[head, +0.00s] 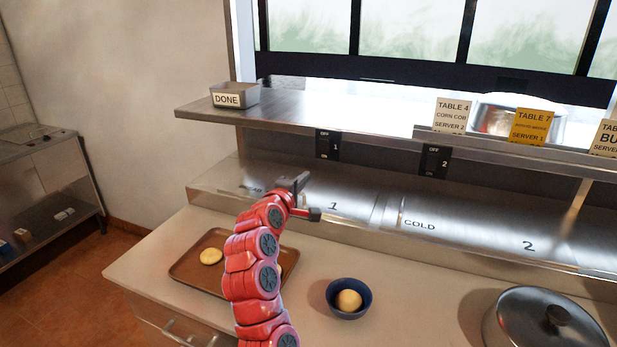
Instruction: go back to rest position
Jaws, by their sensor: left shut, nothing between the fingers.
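My left arm is red and rises from the bottom of the head view. My left gripper (304,197) is shut and empty, in front of the steel ledge marked 1. It is above and beyond the brown tray (190,262), apart from it. The tray lies on the counter and holds a round yellowish piece (211,256). My arm hides the right part of the tray, where the edge of another pale piece shows. My right gripper does not show.
A blue bowl (333,309) with a round yellowish ball (348,300) stands right of my arm. A lidded steel pot (520,330) is at the lower right. The steel shelf (290,112) above carries a DONE box (234,96) and order cards (452,116). Counter between tray and bowl is clear.

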